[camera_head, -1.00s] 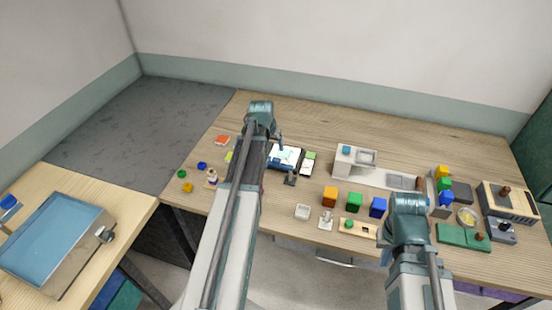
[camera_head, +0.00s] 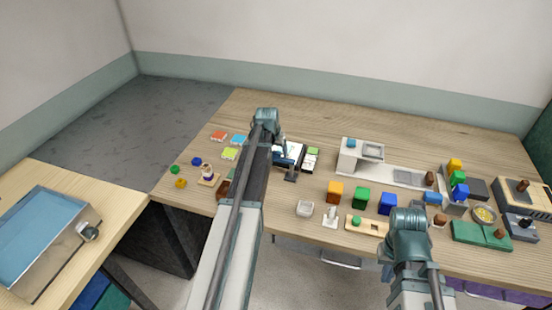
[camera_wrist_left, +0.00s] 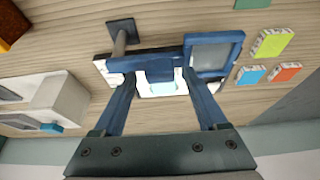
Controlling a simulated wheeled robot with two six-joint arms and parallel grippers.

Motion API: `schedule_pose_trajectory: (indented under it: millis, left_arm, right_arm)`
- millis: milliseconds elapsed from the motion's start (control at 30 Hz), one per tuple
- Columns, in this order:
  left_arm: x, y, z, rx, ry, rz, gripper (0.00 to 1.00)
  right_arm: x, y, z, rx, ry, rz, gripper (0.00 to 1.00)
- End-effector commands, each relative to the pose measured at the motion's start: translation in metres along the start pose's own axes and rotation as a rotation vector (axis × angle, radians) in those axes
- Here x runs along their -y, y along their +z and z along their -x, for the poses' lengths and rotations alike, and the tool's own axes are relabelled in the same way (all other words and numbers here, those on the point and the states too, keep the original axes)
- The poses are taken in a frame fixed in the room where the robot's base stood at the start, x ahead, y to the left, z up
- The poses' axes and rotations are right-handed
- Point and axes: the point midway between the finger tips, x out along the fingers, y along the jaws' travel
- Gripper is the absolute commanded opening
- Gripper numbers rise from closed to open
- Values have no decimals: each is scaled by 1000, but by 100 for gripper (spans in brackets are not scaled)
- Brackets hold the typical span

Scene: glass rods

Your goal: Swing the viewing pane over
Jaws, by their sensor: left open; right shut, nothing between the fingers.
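A small device with dark blue frames stands on the wooden table in the head view (camera_head: 288,153), partly behind my left arm.
A dark post on a square base (camera_wrist_left: 121,32) stands beside the device. Orange, green and blue cubes (camera_head: 361,197) and a white station (camera_head: 360,154) are to the right. Coloured cards (camera_head: 230,153) lie to the left.

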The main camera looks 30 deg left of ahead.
Motion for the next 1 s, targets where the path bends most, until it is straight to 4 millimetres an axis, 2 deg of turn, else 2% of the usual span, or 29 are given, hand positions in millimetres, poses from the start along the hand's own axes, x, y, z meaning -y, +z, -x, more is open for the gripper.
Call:
schedule_pose_trajectory:
  millis: [33, 333, 733, 767, 1000]
  left_arm:
    - [0, 0, -5, 0, 0, 0, 75]
    - [0, 0, -5, 0, 0, 0, 75]
    - [0, 0, -5, 0, 0, 0, 3]
    - [0, 0, -5, 0, 0, 0, 0]
    - [0, 0, -5, 0, 0, 0, 0]
  right_arm:
    - [0, 0, -5, 0, 0, 0, 0]
    - [0, 0, -4, 0, 0, 0, 0]
    - [0, 0, -4, 0, 0, 0, 0]
    - [0, 0, -4, 0, 0, 0, 0]
    - [0, 0, -4, 0, 0, 0, 0]
